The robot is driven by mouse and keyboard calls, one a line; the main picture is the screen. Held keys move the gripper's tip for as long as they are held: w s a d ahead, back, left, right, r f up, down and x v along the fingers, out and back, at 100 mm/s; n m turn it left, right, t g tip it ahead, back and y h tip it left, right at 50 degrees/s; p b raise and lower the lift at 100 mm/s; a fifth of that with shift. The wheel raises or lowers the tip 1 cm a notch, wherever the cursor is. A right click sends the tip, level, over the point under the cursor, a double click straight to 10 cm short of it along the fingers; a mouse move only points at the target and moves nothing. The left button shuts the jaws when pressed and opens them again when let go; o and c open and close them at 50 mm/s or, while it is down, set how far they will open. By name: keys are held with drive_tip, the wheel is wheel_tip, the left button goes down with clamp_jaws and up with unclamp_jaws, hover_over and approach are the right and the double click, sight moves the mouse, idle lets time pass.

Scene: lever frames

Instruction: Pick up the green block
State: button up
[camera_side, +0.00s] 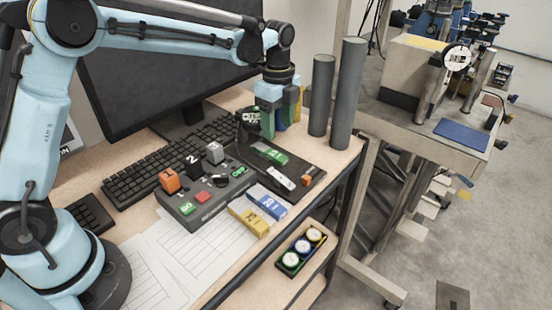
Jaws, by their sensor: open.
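My gripper (276,108) points down at the far end of the desk, in front of the monitor's right edge. It is open. An upright green block (267,124) shows right at the fingers, partly covered by them; I cannot tell whether it is between them or touching. Blue and yellow pieces show just right of it, also partly hidden. A flat green piece (269,152) with pale marking lies on the dark tray (312,186) below the gripper, apart from it.
Two grey cylinders (321,95) (347,95) stand close right of my gripper. A control box (205,195) with levers, a yellow block (249,217) and a blue block (267,201) lie nearer. A keyboard (170,160) and monitor (150,70) are left. The desk edge is right.

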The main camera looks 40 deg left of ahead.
sight(278, 156)
wheel_tip(278, 156, down, 8)
drive_tip(key=shift+d+f, duration=0.1)
drive_tip(key=shift+d, duration=0.05)
idle(0.4)
clamp_jaws()
